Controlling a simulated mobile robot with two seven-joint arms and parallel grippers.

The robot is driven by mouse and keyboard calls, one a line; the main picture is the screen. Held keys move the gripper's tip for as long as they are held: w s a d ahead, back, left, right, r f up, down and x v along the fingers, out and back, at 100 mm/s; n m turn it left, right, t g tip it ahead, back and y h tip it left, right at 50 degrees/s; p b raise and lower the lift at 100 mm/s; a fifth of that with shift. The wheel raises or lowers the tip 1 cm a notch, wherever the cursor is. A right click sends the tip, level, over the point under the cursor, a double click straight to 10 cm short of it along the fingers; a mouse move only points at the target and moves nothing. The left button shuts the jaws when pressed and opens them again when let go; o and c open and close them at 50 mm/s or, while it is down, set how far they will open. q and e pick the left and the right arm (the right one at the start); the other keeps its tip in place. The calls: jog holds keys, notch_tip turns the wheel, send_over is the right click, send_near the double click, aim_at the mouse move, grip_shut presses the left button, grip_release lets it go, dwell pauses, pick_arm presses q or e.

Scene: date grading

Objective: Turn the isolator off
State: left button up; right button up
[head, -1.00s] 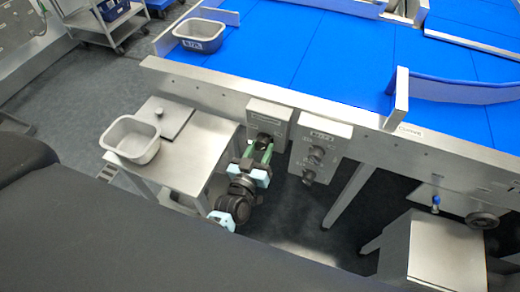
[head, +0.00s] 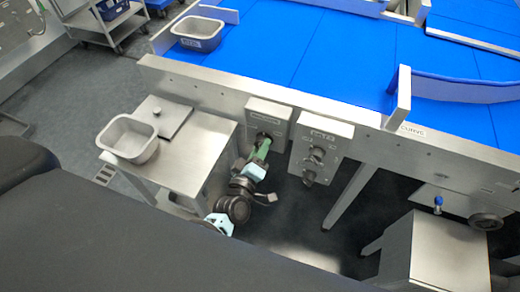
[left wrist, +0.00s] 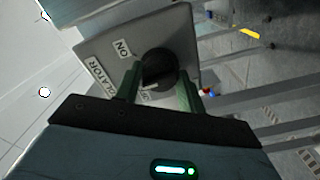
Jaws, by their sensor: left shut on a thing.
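The isolator is a grey box (head: 268,116) on the front rail of the blue sorting table, with a dark round knob on its face. The left wrist view shows its plate (left wrist: 95,45) with "ISOLATOR" and "ON" labels and another label partly hidden by a finger. My left gripper (head: 262,150) has its green fingers at the knob. In the left wrist view the fingers stand on either side of the dark knob (left wrist: 158,66), shut on it. The knob's exact pointing is hard to read. My right gripper is not in view.
A second grey control box (head: 322,135) with dark knobs sits just right of the isolator. A steel side table (head: 200,160) with a grey tub (head: 128,138) and a lidded plate stands left. A steel cabinet (head: 448,255) stands at lower right.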

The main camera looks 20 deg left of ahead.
pick_arm(q)
jog(key=shift+n+b, duration=0.9)
jog(key=shift+n, duration=3.3)
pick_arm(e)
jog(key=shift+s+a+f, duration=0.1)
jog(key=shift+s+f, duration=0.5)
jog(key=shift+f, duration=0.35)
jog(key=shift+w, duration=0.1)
pick_arm(q)
jog(key=o, duration=1)
jog(key=s, duration=0.8)
jog(key=shift+a, duration=0.1)
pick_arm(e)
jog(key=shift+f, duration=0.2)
